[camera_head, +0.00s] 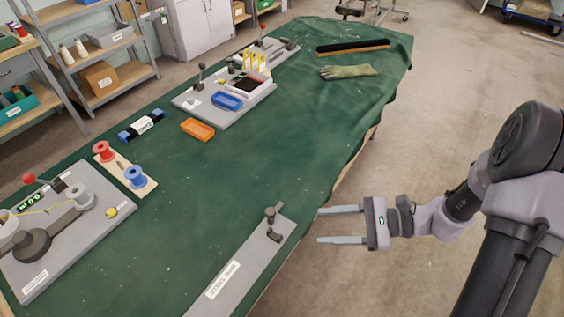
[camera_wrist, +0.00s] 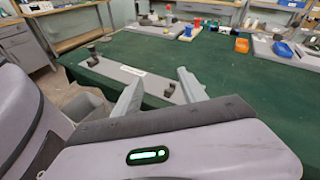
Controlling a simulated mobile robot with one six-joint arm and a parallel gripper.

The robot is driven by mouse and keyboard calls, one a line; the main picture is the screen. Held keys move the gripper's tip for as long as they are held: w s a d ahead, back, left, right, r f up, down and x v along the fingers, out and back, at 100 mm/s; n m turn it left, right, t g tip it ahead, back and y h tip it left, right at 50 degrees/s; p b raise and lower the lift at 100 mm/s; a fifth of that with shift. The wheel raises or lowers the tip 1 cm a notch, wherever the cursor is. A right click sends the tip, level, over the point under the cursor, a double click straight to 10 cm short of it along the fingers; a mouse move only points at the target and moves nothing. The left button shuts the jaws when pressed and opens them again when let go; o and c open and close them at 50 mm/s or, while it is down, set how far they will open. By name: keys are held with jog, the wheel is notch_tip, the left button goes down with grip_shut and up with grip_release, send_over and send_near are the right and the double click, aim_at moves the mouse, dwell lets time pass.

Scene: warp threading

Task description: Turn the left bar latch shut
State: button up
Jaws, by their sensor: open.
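A long grey bar plate (camera_head: 238,262) with a white label lies along the near right edge of the green table, its lower end cut off in the head view. A small dark latch fitting (camera_head: 271,222) stands on its far end. The wrist view shows the plate (camera_wrist: 128,69) with one dark fitting at its left end (camera_wrist: 93,58) and another at its right end (camera_wrist: 168,91). I cannot tell which is the left latch, nor its turn angle. My gripper (camera_head: 319,226) is open and empty, to the right of the visible fitting, apart from it, beyond the table edge.
Red and blue spools (camera_head: 135,177) on a wooden base and a grey winding station (camera_head: 62,250) stand at the left. The table's middle is clear.

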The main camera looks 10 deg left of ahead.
aim_at(275, 214)
jog(key=w+f+m+t+y, duration=0.3)
jog(key=f+m+t, duration=0.25)
jog(key=f, duration=0.45)
jog(key=shift+m+g, duration=0.25)
jog(key=w+a+b, duration=0.1)
jog(key=a, duration=0.4)
jog(key=w+a+b, duration=0.1)
jog(key=a+b, duration=0.1)
jog(key=a, duration=0.3)
jog(key=w+a+b, duration=0.1)
jog(key=a, duration=0.5)
jog(key=shift+w+r, duration=0.15)
jog(key=shift+r, duration=0.15)
grip_shut()
